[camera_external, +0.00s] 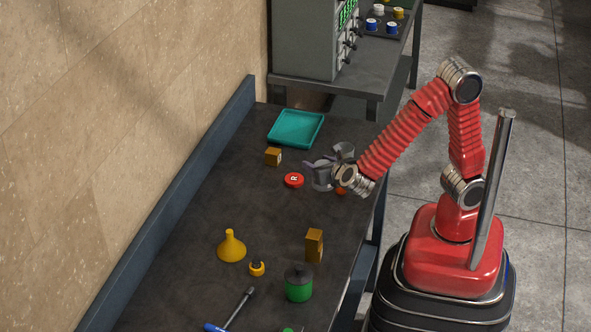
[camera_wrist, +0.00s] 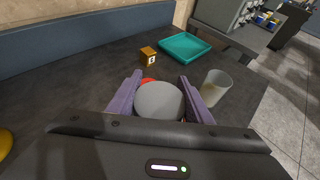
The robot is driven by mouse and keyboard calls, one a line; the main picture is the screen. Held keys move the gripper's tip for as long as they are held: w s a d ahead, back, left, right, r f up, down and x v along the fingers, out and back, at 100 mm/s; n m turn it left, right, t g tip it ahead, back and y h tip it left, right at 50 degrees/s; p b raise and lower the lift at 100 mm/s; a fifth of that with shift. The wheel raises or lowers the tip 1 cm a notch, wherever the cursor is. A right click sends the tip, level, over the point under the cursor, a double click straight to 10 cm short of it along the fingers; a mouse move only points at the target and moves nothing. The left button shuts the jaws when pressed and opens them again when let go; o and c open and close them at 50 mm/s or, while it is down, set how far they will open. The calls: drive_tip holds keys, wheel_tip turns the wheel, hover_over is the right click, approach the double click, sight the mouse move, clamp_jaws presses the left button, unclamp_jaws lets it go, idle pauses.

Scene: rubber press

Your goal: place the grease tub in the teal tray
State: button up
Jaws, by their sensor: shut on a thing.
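The grease tub, a grey round tub with a flat pale top (camera_wrist: 158,100), sits between the purple fingers of my gripper (camera_wrist: 158,92) in the wrist view. My gripper is shut on it. In the external view the grey tub (camera_external: 322,178) is at the right side of the bench, under the end of my arm. I cannot tell whether it touches the bench. The teal tray (camera_external: 296,128) lies empty at the bench's far end, beyond my gripper. It also shows in the wrist view (camera_wrist: 186,46), ahead and slightly right.
A translucent cup (camera_wrist: 216,88) stands close to the right finger. A small orange-brown box (camera_external: 273,156) stands near the tray's front left. A red disc (camera_external: 293,180) marked R lies left of the tub. A yellow funnel (camera_external: 231,247) and a green can (camera_external: 299,285) stand nearer.

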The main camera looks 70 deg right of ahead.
drive_tip(key=w+d+m+g, duration=0.1)
drive_tip(key=w+d, duration=0.6)
drive_tip(key=w, duration=0.1)
drive_tip(key=m+g+h, duration=0.3)
hover_over(295, 125)
drive_tip(key=shift+r, duration=0.3)
drive_tip(key=shift+f, duration=3.15)
drive_tip(key=shift+f, duration=0.1)
drive_tip(key=shift+f, duration=1.8)
